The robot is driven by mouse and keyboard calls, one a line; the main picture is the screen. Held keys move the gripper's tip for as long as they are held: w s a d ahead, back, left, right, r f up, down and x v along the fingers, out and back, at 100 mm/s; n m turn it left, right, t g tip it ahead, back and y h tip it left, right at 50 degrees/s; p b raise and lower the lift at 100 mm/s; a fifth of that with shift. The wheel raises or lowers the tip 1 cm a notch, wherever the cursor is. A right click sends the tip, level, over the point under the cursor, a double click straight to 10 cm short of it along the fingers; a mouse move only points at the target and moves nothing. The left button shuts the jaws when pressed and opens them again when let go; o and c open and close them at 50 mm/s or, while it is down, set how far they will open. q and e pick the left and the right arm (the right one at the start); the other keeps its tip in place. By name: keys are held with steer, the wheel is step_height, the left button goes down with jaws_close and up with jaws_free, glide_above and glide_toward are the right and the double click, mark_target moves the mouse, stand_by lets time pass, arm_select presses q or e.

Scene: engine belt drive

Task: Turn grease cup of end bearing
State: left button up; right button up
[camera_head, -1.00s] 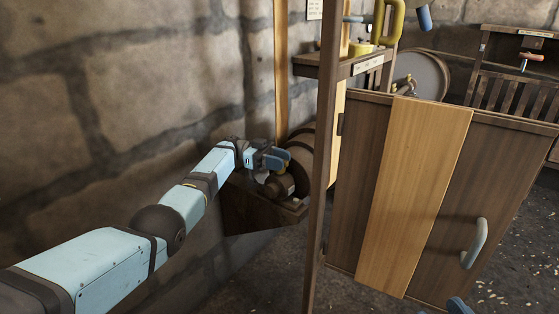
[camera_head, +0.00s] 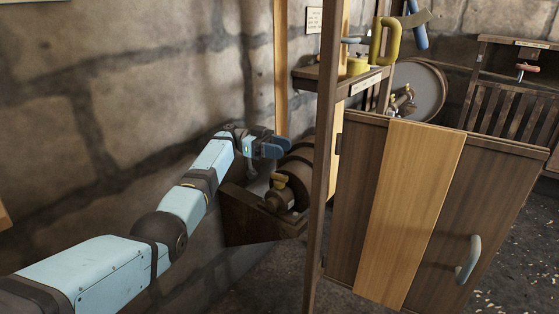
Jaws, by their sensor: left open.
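A brown end bearing (camera_head: 278,198) sits on a dark wooden wall bracket (camera_head: 258,222), left of the wooden post. A small brass-yellow grease cup (camera_head: 279,181) stands on top of it. My left gripper (camera_head: 274,148) is open, above and slightly left of the grease cup and apart from it. Its blue fingers point right, in front of a brown drum (camera_head: 299,163) behind the bearing. The drum is partly hidden by the fingers and the post. My right gripper is not in view.
A wooden post (camera_head: 319,190) stands close to the right of the bearing. A cabinet door (camera_head: 417,215) with a grey handle (camera_head: 468,259) stands further right. A stone wall is behind my arm.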

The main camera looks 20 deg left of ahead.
arm_select(q)
step_height(320, 180, up, 11)
steer(key=p, duration=0.3)
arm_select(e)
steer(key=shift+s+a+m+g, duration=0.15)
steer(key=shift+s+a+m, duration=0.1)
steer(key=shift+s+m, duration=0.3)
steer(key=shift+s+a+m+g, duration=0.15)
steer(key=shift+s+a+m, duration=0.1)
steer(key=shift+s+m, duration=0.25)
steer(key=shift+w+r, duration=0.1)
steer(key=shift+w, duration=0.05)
